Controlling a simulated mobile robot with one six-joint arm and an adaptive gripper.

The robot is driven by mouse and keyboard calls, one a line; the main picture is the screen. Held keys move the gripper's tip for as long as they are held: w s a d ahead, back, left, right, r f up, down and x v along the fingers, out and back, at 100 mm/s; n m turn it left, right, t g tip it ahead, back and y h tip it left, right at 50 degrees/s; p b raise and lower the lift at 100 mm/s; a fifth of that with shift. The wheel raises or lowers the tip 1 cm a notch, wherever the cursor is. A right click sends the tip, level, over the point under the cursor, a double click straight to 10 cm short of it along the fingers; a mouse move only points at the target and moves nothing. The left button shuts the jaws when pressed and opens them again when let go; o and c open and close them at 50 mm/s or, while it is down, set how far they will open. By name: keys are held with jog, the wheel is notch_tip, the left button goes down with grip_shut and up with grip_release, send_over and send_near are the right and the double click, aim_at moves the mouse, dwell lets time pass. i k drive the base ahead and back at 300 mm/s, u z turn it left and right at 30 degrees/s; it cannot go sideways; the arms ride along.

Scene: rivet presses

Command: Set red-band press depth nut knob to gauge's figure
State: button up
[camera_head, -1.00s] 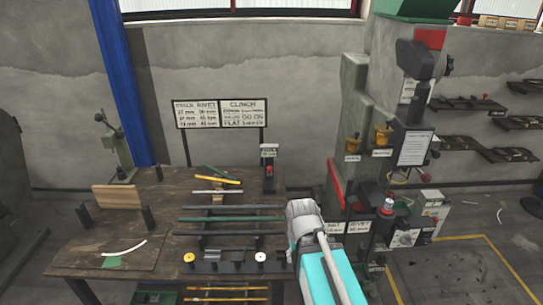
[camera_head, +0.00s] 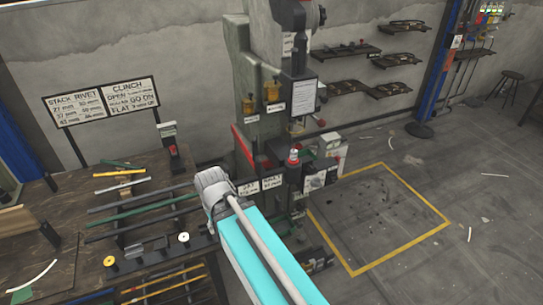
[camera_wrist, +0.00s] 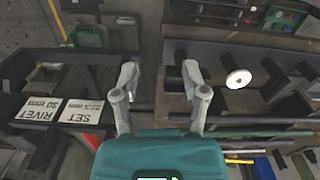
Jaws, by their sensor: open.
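A tall grey-green press (camera_head: 245,115) with a red strip (camera_head: 238,140) low on its left side stands in the middle of the head view. No gauge reading is legible. My gripper (camera_wrist: 159,76) is open and empty in the wrist view, above the gap between dark press parts and bench. My arm hides it in the head view.
A wooden bench (camera_head: 65,255) with rods and small parts stands at left; a white disc (camera_wrist: 238,78) is right of my gripper. Signboards (camera_head: 102,101) stand behind it. Wall shelves (camera_head: 345,50) hang behind.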

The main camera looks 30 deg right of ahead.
aim_at(316, 182)
jog(key=z, duration=1.5)
jog(key=k, duration=0.1)
jog(key=u, duration=0.25)
